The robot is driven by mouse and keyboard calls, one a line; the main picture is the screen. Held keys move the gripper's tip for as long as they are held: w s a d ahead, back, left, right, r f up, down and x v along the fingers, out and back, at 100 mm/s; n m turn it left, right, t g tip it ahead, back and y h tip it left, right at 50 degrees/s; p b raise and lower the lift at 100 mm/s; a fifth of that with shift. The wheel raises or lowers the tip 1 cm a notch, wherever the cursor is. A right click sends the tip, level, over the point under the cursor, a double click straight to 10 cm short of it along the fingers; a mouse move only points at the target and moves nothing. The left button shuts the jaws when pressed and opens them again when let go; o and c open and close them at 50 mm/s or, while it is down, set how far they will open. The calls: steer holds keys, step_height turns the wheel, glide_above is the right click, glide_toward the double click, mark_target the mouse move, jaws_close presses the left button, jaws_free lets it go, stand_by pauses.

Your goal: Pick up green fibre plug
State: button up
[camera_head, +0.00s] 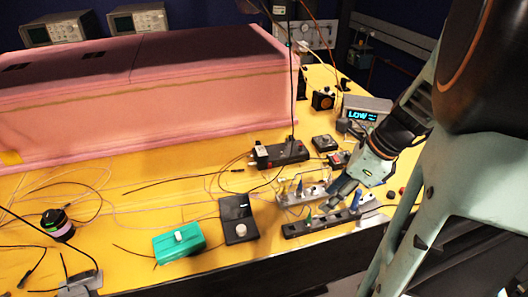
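A small green plug (309,217) stands upright in the left part of a black strip (327,223) near the table's front edge. A blue plug (356,199) stands in the same strip farther right. My gripper (338,191) reaches down from the right, over the gap between a light metal strip (290,200) and the black strip. Its fingers are to the right of the green plug and a little behind it, apart from it. I see nothing held between the fingers, but they are too small to tell how far they are open.
A teal box (180,243) with a white knob and a black box (238,219) stand left of the strips. A black device (280,153) and a meter reading LOW (364,112) are behind. Thin cables cross the yellow table (140,210). A pink foam enclosure (140,100) fills the back left.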

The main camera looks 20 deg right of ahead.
mark_target(309, 220)
steer(key=b+x, duration=0.1)
steer(key=x, duration=1)
steer(key=shift+s, duration=0.15)
jaws_close()
